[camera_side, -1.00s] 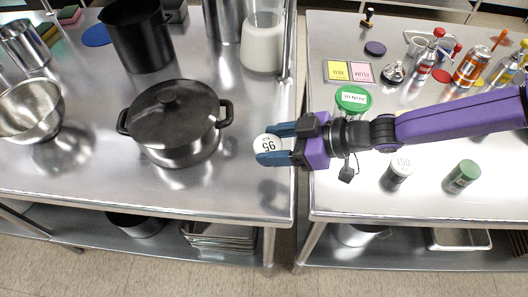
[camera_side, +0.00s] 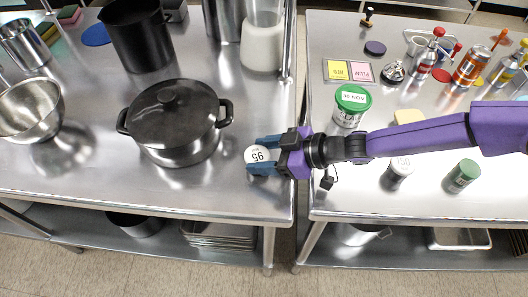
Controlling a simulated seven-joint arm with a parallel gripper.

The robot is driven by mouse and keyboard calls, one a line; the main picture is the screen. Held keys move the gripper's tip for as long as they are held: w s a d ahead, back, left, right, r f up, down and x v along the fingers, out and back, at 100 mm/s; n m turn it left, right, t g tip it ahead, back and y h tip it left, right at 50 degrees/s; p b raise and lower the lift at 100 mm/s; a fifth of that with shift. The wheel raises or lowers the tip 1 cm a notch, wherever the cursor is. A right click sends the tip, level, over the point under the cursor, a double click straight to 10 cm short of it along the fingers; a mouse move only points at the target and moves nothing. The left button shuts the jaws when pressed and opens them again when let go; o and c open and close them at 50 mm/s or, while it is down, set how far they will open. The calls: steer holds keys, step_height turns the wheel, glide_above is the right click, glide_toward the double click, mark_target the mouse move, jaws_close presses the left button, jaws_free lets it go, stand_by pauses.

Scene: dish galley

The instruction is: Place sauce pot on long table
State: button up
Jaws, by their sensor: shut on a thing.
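A small sauce pot (camera_side: 256,155) with a round white lid marked 95 is held between the blue fingers of my gripper (camera_side: 264,156). My gripper is shut on it, one finger on either side. The pot is over the right end of the left steel table (camera_side: 215,200), near its right edge. Only the lid shows clearly, and I cannot tell if its base touches the tabletop. A larger dark lidded pot (camera_side: 172,120) with two side handles stands to its left.
A steel bowl (camera_side: 30,112), black stockpot (camera_side: 138,35) and white-filled jar (camera_side: 263,40) stand on the left table. A gap separates the right table (camera_side: 340,190), which holds a green-lidded tub (camera_side: 351,105), another white-lidded jar (camera_side: 399,170), a green-topped jar (camera_side: 463,176) and bottles.

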steer(key=shift+f, duration=0.15)
steer(key=o, duration=1.1)
steer(key=shift+o, duration=0.2)
steer(key=shift+r, duration=0.2)
steer(key=v, duration=1.2)
steer(key=shift+f, duration=0.1)
